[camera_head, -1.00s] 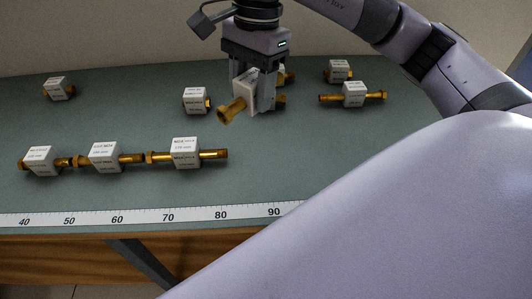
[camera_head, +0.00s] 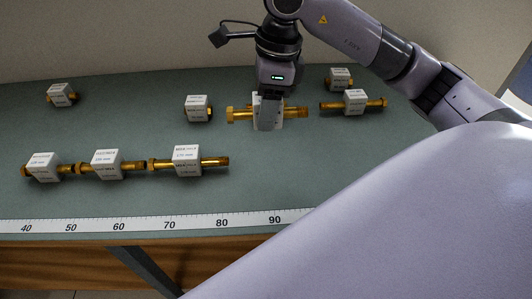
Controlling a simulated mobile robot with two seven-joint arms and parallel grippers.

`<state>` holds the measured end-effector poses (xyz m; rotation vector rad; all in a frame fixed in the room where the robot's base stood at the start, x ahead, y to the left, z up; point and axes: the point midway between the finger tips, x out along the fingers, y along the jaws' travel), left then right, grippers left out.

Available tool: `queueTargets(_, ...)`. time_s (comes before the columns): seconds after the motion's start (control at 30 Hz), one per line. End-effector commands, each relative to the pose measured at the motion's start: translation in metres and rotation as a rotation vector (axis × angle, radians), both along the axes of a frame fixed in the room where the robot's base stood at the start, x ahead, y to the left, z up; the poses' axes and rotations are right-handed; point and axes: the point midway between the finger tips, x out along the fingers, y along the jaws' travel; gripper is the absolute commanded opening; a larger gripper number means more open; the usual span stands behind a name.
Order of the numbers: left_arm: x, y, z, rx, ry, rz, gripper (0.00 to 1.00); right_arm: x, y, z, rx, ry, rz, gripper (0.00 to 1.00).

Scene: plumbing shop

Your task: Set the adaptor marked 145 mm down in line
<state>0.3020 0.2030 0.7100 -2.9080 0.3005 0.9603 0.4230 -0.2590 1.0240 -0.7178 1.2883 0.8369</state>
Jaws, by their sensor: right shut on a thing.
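My right gripper (camera_head: 268,122) comes down from above and is shut on the white label block of a brass adaptor (camera_head: 240,115). The adaptor lies roughly level, left to right, its brass ends showing on both sides of the fingers. Its marking is hidden, so I cannot tell whether it is the 145 mm one, nor whether it touches the bench. In front to the left, three adaptors with white blocks form a line: left (camera_head: 43,167), middle (camera_head: 107,164) and right (camera_head: 187,160). Their small print is hard to read. My left gripper is out of view.
Other adaptors stand behind: far left (camera_head: 61,95), centre (camera_head: 197,108), and two at right (camera_head: 340,79) (camera_head: 355,101). A white ruler (camera_head: 150,226) runs along the bench's front edge. The green bench (camera_head: 270,185) is clear right of the line. My arm covers the right foreground.

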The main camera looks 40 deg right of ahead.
Motion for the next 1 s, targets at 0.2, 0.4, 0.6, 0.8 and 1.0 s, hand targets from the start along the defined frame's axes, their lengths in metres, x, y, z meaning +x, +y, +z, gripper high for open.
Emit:
queueTargets(0.2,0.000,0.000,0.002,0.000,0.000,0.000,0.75,-0.001,0.000,-0.055,-0.001,0.005,0.002,0.13)
queueTargets(0.4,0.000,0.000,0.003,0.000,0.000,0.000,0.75,0.000,0.000,-0.079,0.000,-0.001,0.001,0.13)
queueTargets(0.6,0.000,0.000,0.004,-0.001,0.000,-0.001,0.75,-0.001,0.000,-0.095,0.000,0.002,0.003,0.13)
queueTargets(0.8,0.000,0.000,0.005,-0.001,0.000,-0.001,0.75,0.000,0.000,-0.122,0.001,0.000,0.002,0.13)
queueTargets(1.0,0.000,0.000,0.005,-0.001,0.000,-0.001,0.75,0.000,0.000,-0.123,0.000,-0.003,0.003,0.13)
